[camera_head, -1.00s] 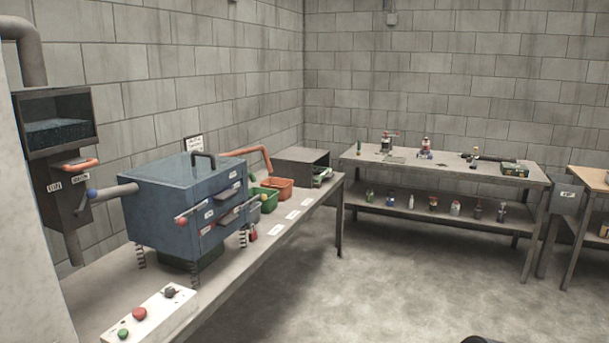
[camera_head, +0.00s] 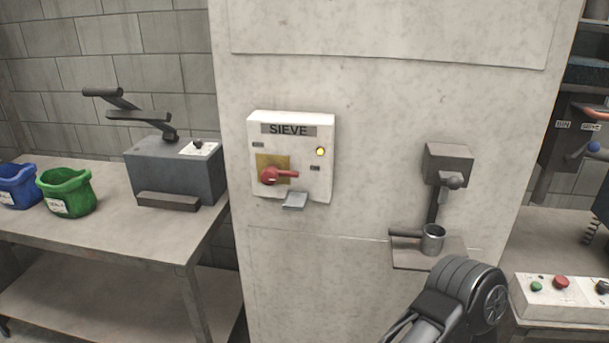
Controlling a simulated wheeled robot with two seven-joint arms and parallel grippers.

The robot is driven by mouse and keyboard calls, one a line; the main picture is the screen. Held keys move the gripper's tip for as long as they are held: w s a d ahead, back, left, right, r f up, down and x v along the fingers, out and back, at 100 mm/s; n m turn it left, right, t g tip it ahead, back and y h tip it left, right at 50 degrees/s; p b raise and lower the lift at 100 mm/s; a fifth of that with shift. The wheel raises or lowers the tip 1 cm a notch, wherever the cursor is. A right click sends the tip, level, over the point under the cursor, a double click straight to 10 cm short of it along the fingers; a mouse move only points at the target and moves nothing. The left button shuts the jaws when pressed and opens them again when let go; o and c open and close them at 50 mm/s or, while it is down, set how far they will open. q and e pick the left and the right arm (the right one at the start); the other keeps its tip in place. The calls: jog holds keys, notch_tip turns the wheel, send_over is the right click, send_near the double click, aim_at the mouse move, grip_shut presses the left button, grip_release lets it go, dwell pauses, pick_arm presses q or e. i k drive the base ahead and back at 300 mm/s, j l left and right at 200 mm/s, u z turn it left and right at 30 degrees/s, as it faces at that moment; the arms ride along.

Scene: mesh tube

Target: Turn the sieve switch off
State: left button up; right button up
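The sieve switch box (camera_head: 312,187) is white, labelled SIEVE, and mounted on the face of a pale concrete pillar near the middle of the view. Its red rotary handle (camera_head: 277,176) sits on a yellow plate and points to the right, toward a small dark label. A yellow lamp (camera_head: 320,152) at the upper right of the box looks lit. A small grey tab (camera_head: 294,201) sticks out at the bottom. A dark link of one of my arms shows at the bottom right, below and right of the box. Neither gripper shows.
A grey lever device with a small cup (camera_head: 433,238) is fixed to the pillar right of the box. Left stands a table with a grey machine (camera_head: 172,172), a green bucket (camera_head: 66,192) and a blue bucket (camera_head: 17,184). A button panel (camera_head: 561,303) lies at the lower right.

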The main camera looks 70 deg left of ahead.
aim_at(269, 176)
jog(key=k+l+u, duration=0.15)
jog(key=u, duration=2.3)
